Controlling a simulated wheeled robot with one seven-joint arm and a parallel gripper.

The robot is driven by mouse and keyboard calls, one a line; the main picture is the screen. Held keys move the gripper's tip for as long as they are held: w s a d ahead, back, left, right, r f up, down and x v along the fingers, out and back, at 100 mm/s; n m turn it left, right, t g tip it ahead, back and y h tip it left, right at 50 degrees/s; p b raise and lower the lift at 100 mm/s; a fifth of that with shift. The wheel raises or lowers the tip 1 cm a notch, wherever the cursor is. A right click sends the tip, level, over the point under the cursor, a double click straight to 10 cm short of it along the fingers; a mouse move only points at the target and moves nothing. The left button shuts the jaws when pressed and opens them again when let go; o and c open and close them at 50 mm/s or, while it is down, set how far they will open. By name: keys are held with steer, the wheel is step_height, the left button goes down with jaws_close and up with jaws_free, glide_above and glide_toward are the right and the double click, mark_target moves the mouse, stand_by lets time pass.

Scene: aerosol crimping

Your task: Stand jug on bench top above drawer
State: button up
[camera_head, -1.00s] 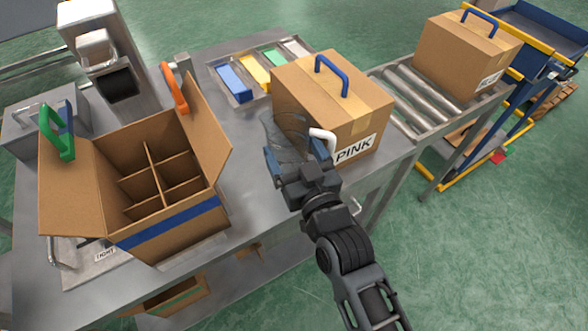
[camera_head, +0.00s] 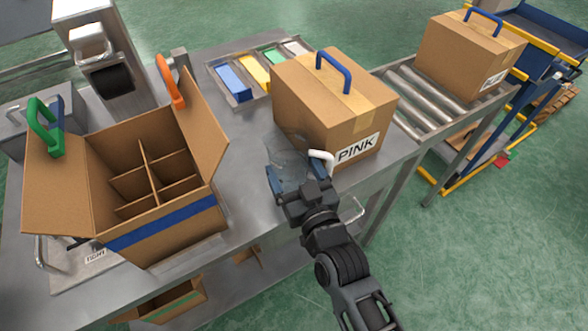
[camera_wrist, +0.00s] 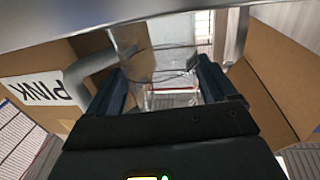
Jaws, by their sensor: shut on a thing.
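The clear jug (camera_head: 287,158) is at the bench's front edge, left of the PINK carton, with its pale handle (camera_head: 321,157) on the right. My gripper (camera_head: 296,183) is shut on the jug from the front. In the wrist view the see-through jug (camera_wrist: 165,50) sits between the fingers (camera_wrist: 170,88), its grey handle (camera_wrist: 88,66) to the left. I cannot tell whether its base touches the bench top (camera_head: 250,185). A curved metal handle (camera_head: 355,211) shows below the bench's front edge, perhaps the drawer's; the drawer front is mostly hidden.
The closed PINK carton (camera_head: 318,112) stands close right of the jug. An open divided carton (camera_head: 165,222) with flaps up stands left. A tray of coloured blocks (camera_head: 243,92) lies behind. A roller conveyor (camera_head: 415,95) carries another carton (camera_head: 462,58). Bare bench lies between the cartons.

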steer(key=o, duration=1.2)
steer(key=shift+f, duration=0.1)
steer(key=v, duration=0.6)
steer(key=b+v, duration=0.1)
steer(key=v, duration=0.5)
steer(key=shift+r+b, duration=0.25)
steer(key=shift+b, duration=0.05)
steer(key=shift+d, duration=0.1)
